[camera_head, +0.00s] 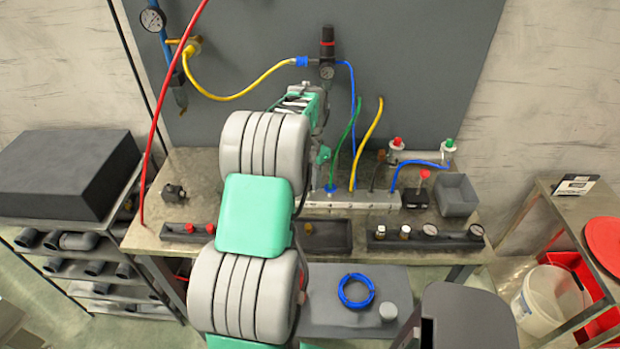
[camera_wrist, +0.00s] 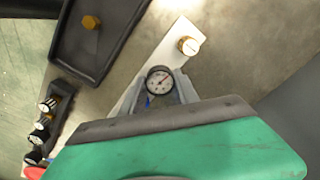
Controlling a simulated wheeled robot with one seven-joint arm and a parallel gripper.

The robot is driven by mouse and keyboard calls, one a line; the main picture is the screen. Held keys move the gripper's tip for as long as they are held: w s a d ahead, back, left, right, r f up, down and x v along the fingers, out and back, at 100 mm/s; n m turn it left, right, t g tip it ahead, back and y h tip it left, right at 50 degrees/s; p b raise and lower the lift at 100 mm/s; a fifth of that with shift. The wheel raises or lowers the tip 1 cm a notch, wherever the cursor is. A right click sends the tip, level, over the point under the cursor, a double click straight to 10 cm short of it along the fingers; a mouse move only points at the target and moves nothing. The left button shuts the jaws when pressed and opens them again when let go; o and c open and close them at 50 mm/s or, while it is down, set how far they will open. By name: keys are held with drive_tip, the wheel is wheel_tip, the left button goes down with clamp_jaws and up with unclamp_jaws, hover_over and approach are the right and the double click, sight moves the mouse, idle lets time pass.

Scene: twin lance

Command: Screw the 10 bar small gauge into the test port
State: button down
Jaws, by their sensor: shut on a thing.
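In the wrist view my gripper (camera_wrist: 158,88) is shut on a small round gauge (camera_wrist: 159,79) with a white face, a dark rim and a red needle. The scale is too small to read. A brass fitting with a pale end (camera_wrist: 188,46) stands on a light strip (camera_wrist: 173,38) just beyond the gauge, to its upper right. The gauge appears apart from it. I cannot tell for sure whether this fitting is the test port. The gauge's stem is hidden. In the head view my arm hides the gripper's fingertips and the held gauge.
A dark tray (camera_wrist: 115,45) holds a brass hex part (camera_wrist: 91,22). A black rack (camera_head: 450,243) holds gauges and brass fittings at the bench's front right. A grey manifold (camera_head: 372,201) with hoses lies behind it, beside a grey bin (camera_head: 456,194).

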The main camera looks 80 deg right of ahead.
drive_tip(key=m, duration=0.4)
drive_tip(key=shift+w, duration=0.15)
drive_tip(key=m, duration=1.1)
drive_tip(key=shift+f, duration=0.1)
drive_tip(key=c, duration=1.4)
unclamp_jaws()
drive_tip(key=shift+o, duration=1.4)
drive_tip(key=shift+w, duration=0.15)
